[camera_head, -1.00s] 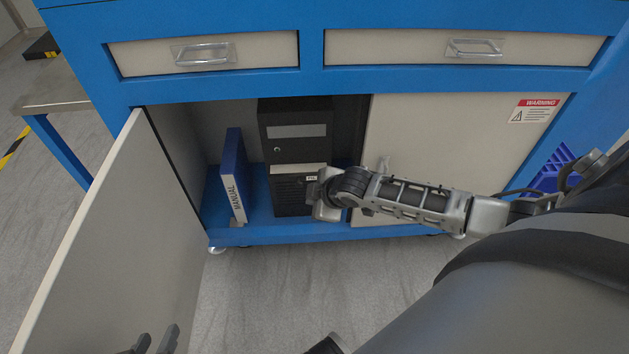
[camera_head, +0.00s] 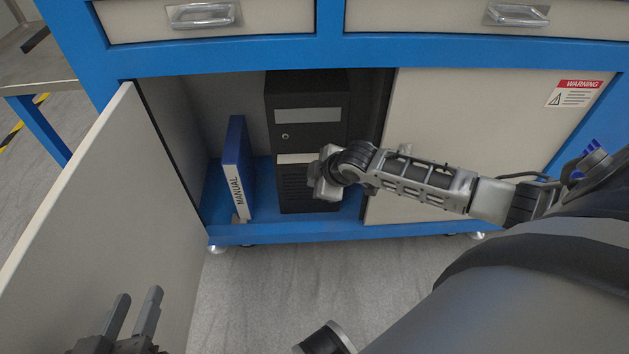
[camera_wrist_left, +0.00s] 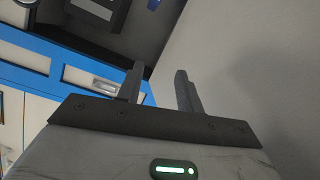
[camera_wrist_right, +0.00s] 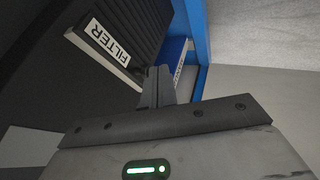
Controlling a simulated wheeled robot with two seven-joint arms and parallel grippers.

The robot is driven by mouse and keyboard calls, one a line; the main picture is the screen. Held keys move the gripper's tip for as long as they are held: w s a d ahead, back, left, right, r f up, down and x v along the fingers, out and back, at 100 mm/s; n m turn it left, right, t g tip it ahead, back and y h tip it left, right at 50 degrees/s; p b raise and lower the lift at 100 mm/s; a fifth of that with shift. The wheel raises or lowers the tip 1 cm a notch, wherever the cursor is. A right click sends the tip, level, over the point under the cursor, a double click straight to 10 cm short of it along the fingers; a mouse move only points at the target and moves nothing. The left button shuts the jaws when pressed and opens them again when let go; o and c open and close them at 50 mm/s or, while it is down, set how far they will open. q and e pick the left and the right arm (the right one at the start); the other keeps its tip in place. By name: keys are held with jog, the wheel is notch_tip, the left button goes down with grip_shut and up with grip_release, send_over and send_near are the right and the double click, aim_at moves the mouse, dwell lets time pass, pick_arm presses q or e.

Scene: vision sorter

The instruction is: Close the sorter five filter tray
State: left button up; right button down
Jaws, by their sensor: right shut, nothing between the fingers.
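The filter tray (camera_head: 294,158) is a pale strip across the front of a black sorter unit (camera_head: 304,98) inside the open cabinet. In the right wrist view the tray front, with its FILTER label (camera_wrist_right: 108,41), stands out a little from the black face. My right gripper (camera_head: 320,178) is shut and empty in front of the tray's right end, hiding part of it. In the right wrist view its closed fingertips (camera_wrist_right: 157,75) are beside the tray's end; contact cannot be told. My left gripper (camera_head: 138,296) is open and empty near the cabinet door; it also shows in the left wrist view (camera_wrist_left: 158,76).
The cabinet door (camera_head: 110,205) is swung open on the left. A blue MANUAL binder (camera_head: 237,165) stands left of the unit on the blue cabinet floor. A closed panel (camera_head: 470,125) with a warning label is on the right. The grey floor in front is clear.

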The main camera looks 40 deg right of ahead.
pick_arm(q)
jog(key=shift+d+b, duration=0.1)
jog(key=shift+b, duration=0.2)
pick_arm(e)
jog(key=w+d, duration=0.2)
jog(key=w, duration=0.1)
jog(key=shift+w+d+r, duration=0.1)
jog(key=shift+w, duration=0.1)
pick_arm(q)
jog(key=shift+r, duration=0.15)
